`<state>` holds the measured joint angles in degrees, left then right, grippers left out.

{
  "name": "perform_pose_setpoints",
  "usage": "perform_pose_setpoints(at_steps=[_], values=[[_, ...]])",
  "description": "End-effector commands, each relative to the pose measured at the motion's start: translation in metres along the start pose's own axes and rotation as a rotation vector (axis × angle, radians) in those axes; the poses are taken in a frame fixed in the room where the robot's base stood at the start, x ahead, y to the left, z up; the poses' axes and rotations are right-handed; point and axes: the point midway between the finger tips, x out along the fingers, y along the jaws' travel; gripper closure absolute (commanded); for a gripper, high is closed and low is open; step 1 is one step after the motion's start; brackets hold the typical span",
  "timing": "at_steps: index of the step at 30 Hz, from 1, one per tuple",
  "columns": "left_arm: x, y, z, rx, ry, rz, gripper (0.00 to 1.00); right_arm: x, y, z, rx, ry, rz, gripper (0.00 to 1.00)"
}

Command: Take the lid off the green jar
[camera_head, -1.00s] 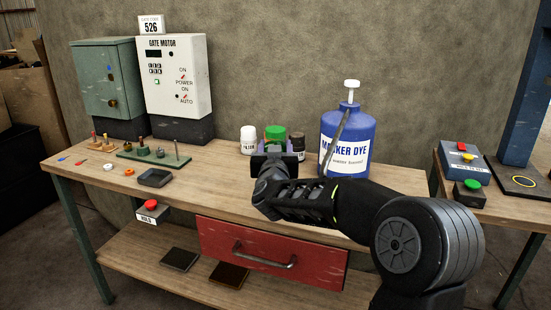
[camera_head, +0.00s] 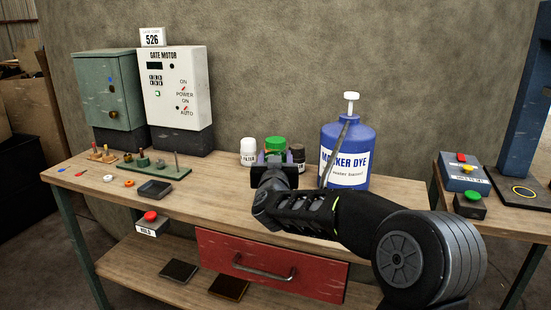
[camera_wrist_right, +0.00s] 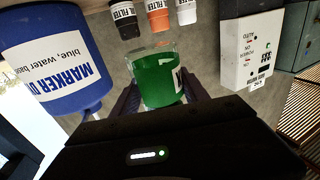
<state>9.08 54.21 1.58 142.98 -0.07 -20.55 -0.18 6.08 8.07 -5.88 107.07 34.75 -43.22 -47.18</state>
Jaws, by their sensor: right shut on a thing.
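In the right wrist view, which is upside down, the green jar (camera_wrist_right: 158,78) has clear walls, green contents and part of a white label. My right gripper (camera_head: 275,160) is at the jar, and its two fingers (camera_wrist_right: 162,92) lie on either side of the jar body, shut on it. My left gripper is not in view.
A white filter bottle (camera_head: 247,150) and a dark bottle (camera_head: 297,153) stand close beside the jar. The large blue marker dye bottle (camera_head: 346,145) stands to the right, behind my arm. An orange-capped bottle (camera_wrist_right: 157,18) shows in the wrist view.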

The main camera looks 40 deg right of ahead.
Motion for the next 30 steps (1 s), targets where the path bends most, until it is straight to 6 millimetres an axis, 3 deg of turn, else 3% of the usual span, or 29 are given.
perform_pose_setpoints(at_steps=[9,27,30], values=[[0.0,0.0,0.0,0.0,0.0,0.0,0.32,0.0,0.0,-0.0003,0.0,0.001,0.0,1.0],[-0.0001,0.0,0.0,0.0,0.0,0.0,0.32,0.0,0.0005,-0.0032,0.001,0.002,0.002,1.0],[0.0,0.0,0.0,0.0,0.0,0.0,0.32,-0.0037,-0.0078,-0.0091,0.0,0.002,-0.031,1.0]])
